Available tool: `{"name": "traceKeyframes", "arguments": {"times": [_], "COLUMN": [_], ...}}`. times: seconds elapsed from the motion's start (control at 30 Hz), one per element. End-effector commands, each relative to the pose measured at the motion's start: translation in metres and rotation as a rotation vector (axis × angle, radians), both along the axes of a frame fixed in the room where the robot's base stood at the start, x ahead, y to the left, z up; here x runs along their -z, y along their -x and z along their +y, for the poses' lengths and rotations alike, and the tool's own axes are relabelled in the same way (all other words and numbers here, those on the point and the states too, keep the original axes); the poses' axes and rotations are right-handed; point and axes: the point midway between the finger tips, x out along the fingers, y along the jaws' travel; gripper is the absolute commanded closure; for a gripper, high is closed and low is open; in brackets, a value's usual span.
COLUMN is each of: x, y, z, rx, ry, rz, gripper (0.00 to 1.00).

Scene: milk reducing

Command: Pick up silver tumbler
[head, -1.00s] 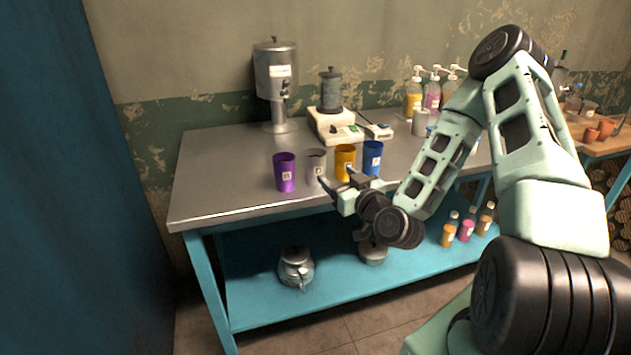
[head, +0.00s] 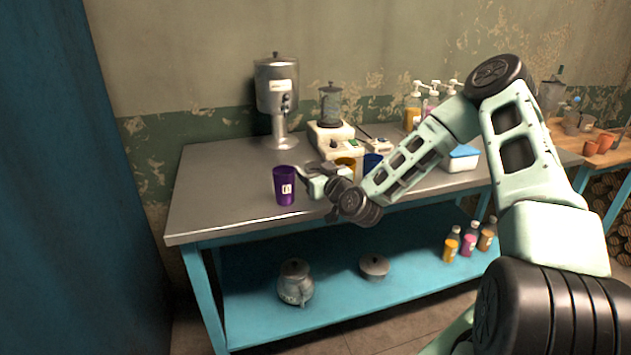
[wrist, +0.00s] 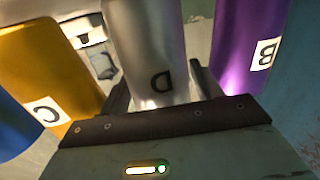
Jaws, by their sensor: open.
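My gripper (wrist: 160,88) is open, with one finger on each side of the tumbler's lower part in that picture. I cannot tell whether either finger touches it. In the head view my gripper (head: 308,172) is at the tumbler row near the table's front edge, and it and the arm hide the silver tumbler there.
A purple tumbler (head: 285,186) stands close on the left. A yellow tumbler (head: 346,162) and a blue tumbler (head: 372,162) stand on the right, partly behind my arm. A blender (head: 331,120) and a metal dispenser (head: 277,90) are behind. The tabletop's left end is clear.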

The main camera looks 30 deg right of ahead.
Motion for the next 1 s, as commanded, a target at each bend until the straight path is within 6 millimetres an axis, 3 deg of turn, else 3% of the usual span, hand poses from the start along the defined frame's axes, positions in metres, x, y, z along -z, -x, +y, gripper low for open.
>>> {"name": "traceKeyframes", "arguments": {"times": [0.33, 0.47, 0.8, 1.0], "x": [0.0, 0.0, -0.002, -0.016], "y": [-0.009, -0.009, -0.009, -0.01], "z": [-0.001, -0.001, -0.001, -0.001], "rx": [-0.001, -0.001, -0.001, -0.001], "ry": [0.0, 0.0, 0.001, 0.004], "rz": [0.0, 0.0, -0.001, -0.004], "gripper": [0.36, 0.71, 0.71, 0.71]}}
